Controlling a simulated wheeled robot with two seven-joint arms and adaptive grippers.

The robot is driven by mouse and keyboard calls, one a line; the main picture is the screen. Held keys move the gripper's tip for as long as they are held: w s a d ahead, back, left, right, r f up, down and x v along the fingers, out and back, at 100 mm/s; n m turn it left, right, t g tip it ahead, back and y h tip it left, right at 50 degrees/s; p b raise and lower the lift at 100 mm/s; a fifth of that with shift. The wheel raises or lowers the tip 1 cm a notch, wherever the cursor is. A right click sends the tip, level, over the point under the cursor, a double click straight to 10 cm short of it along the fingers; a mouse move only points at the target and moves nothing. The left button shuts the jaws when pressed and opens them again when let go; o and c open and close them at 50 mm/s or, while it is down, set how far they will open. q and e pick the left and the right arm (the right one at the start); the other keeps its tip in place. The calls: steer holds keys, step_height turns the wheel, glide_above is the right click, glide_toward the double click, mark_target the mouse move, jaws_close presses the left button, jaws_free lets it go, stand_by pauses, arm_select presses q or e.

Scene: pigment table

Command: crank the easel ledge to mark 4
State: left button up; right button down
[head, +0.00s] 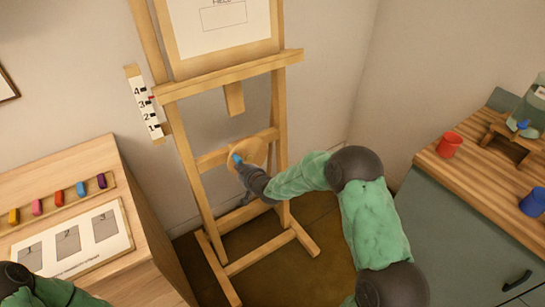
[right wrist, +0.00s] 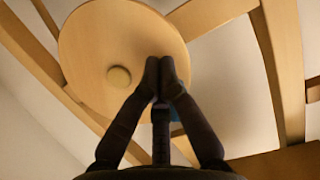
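The wooden easel stands against the wall in the head view, with its ledge (head: 228,76) running across it. A white scale (head: 146,108) marked 1 to 4 is beside the ledge's left end. A small red pointer (head: 152,98) there sits near mark 3, below mark 4. The round wooden crank wheel (head: 256,151) is low on the easel and fills the upper left of the right wrist view (right wrist: 105,40). My right gripper (head: 240,165) is at the wheel, its fingers closed around the blue crank handle (head: 236,158), mostly hidden by them. My left gripper is out of view.
A cabinet at left bears several coloured pigment blocks (head: 59,198) and a numbered board (head: 118,215). A counter (head: 470,185) at right holds a red cup (head: 449,144), a blue cup (head: 533,203) and a glass jar (head: 535,105). The floor around the easel's feet is clear.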

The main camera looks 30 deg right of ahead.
steer(key=shift+w+r, duration=0.25)
steer(key=shift+r, duration=0.2)
steer(key=shift+s+a+f+b, duration=0.1)
steer(key=shift+a+f+b, duration=0.2)
steer(key=shift+f+b, duration=0.35)
steer(key=shift+s+a+f+b, duration=0.1)
steer(key=shift+a+f+b, duration=0.2)
steer(key=shift+f, duration=0.55)
steer(key=shift+s+a+f, duration=0.15)
steer(key=shift+a+f, duration=0.25)
steer(key=shift+f, duration=0.4)
steer(key=shift+s+a+f, duration=0.1)
steer(key=shift+a+f, duration=0.25)
steer(key=shift+f, duration=0.45)
steer(key=c, duration=0.8)
jaws_free()
steer(key=shift+c, duration=0.2)
steer(key=shift+s, duration=0.15)
